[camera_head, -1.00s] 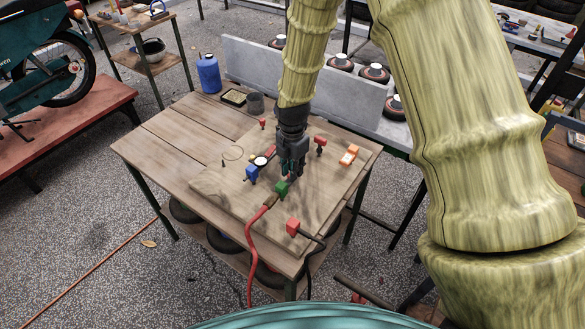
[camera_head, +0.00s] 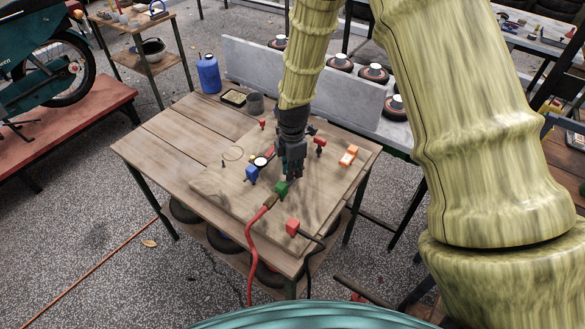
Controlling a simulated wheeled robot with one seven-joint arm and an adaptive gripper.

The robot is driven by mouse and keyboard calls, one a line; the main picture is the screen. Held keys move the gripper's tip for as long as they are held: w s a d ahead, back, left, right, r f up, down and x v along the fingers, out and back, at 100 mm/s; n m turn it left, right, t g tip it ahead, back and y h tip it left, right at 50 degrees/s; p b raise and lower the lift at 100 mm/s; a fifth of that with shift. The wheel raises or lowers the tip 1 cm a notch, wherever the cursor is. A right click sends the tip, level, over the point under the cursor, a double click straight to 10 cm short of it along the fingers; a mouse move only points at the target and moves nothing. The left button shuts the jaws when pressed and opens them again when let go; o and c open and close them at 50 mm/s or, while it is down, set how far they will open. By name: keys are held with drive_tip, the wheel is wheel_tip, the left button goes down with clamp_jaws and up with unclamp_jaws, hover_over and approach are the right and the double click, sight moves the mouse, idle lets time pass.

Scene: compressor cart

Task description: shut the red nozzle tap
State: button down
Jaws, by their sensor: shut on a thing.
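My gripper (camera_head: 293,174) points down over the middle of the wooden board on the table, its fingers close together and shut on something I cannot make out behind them. A green block (camera_head: 282,188) sits just below and left of the fingertips, by the end of the red hose (camera_head: 250,235). A red block (camera_head: 293,227) with a black hose is at the board's front. A red-topped fitting (camera_head: 320,141) stands right of the gripper, and a small red one (camera_head: 263,124) stands behind left. I cannot tell which red part is the nozzle tap.
A blue block (camera_head: 252,174) with a round gauge (camera_head: 260,162) is close on the left of my gripper. An orange block (camera_head: 349,155) lies to the right. A blue bottle (camera_head: 208,74) stands at the table's back. The left of the table (camera_head: 160,145) is clear.

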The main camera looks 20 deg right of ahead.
drive_tip(key=m, duration=0.5)
drive_tip(key=shift+s+m, duration=0.1)
drive_tip(key=shift+m, duration=0.2)
drive_tip(key=m, duration=0.5)
drive_tip(key=shift+a+m+p, duration=0.1)
drive_tip(key=shift+m+p, duration=0.2)
drive_tip(key=shift+p, duration=0.05)
drive_tip(key=c, duration=1.4)
unclamp_jaws()
drive_tip(key=shift+c, duration=0.2)
drive_tip(key=shift+r, duration=0.15)
wheel_tip(320, 180, up, 12)
